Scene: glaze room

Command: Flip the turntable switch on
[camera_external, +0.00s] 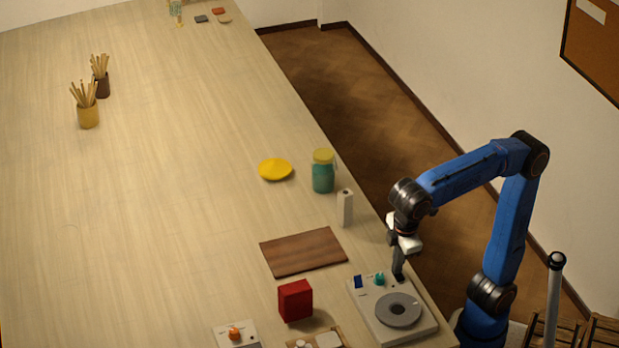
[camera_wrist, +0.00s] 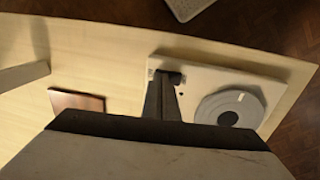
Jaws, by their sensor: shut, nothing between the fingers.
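The turntable (camera_external: 425,328) is a pale flat box with a round grey disc (camera_external: 398,310) at the front right of the table. A blue tab (camera_external: 358,281) and a teal knob (camera_external: 379,279) stand along its back edge; I cannot tell for sure which is the switch. My gripper (camera_external: 398,277) points down, shut and empty, at the box's back edge, right of the teal knob. In the wrist view the fingers (camera_wrist: 161,84) lie over the turntable's edge (camera_wrist: 215,77), beside a small dark part (camera_wrist: 175,78). Contact cannot be told.
A teal jar (camera_external: 323,172) and yellow dish (camera_external: 275,169) are farther back. A small box with an orange knob (camera_external: 235,333) is front left.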

